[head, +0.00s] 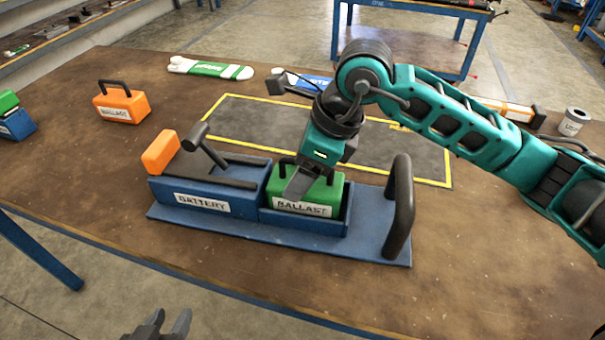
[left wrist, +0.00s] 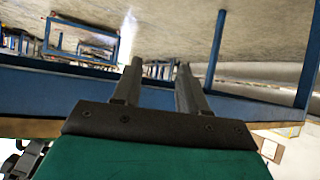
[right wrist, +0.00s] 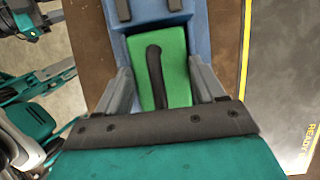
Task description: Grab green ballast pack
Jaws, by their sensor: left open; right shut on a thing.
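The green ballast pack (head: 318,194) sits in the right compartment of the blue tray (head: 376,232), above a "BALLAST" label. My right gripper (head: 295,186) reaches down onto it from above. In the right wrist view, the fingers are on both sides of the green pack (right wrist: 177,82), shut on it, with its black handle between them. The pack still appears to be inside the compartment. My left gripper (head: 167,322) is at the bottom edge of the head view, off the table. Its two fingers are apart and empty in the left wrist view (left wrist: 159,65).
An orange-ended battery (head: 160,152) and a black lever (head: 205,145) are at the tray's left compartment. A black upright handle (head: 400,205) stands at its right end. A yellow-outlined mat (head: 235,118) lies behind the tray.

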